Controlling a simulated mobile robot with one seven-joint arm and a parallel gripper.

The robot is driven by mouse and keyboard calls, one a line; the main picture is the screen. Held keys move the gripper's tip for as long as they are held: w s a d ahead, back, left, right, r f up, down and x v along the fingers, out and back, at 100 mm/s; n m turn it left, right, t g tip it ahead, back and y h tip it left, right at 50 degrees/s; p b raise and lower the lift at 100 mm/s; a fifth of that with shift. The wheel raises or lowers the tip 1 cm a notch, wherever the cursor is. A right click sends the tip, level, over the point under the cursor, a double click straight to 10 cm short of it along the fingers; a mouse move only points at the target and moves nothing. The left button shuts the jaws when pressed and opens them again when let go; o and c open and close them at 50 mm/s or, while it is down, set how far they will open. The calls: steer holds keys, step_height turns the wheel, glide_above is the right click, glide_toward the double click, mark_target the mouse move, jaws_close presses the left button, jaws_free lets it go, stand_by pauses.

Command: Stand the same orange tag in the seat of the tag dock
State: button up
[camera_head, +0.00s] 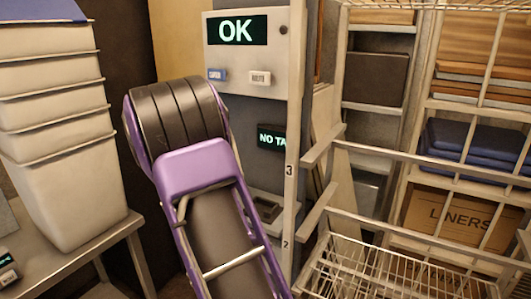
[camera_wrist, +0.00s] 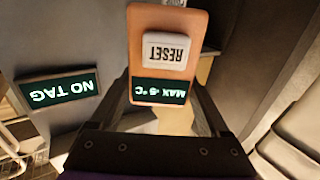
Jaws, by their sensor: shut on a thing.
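The orange tag (camera_wrist: 144,62) is in my gripper (camera_wrist: 160,88) in the wrist view. It has a white RESET button and a dark display reading MAX -5 °C, both upside down in that view. The fingers are shut on it, one at each side. A display reading NO TAG (camera_wrist: 62,90) is left of the tag, apart from it. My arm hides the gripper and tag there.
A panel (camera_head: 253,55) with an OK display and two small buttons is above the dock. Stacked white bins (camera_head: 65,130) stand on a table at left. A wire basket (camera_head: 385,268) and racks with a LINERS box (camera_head: 455,220) are at right, close to the dock post.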

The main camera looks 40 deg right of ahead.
steer(key=s+d+r+m+g+h+p, duration=0.2)
steer(key=s+d+r+m+g+h, duration=0.15)
steer(key=d, duration=0.35)
steer(key=s+d+r+m+g+h+p, duration=0.1)
steer(key=s+d+r+m+g+h, duration=0.1)
steer(key=s+d+m+g, duration=0.3)
step_height(320, 180, down, 6)
steer(key=w+d+n+b, duration=0.1)
steer(key=n+b, duration=0.1)
steer(key=b, duration=0.2)
steer(key=shift+w+d+f+t, duration=0.2)
steer(key=shift+t, duration=0.15)
steer(key=shift+a+h, duration=0.1)
steer(key=shift+h, duration=0.15)
steer(key=shift+f+b, duration=1.35)
steer(key=shift+b, duration=0.1)
stand_by(2.4)
stand_by(0.3)
steer(key=o, duration=1)
steer(key=shift+o, duration=0.2)
steer(key=shift+a, duration=0.1)
steer(key=v, duration=1.7)
steer(key=shift+p, duration=0.35)
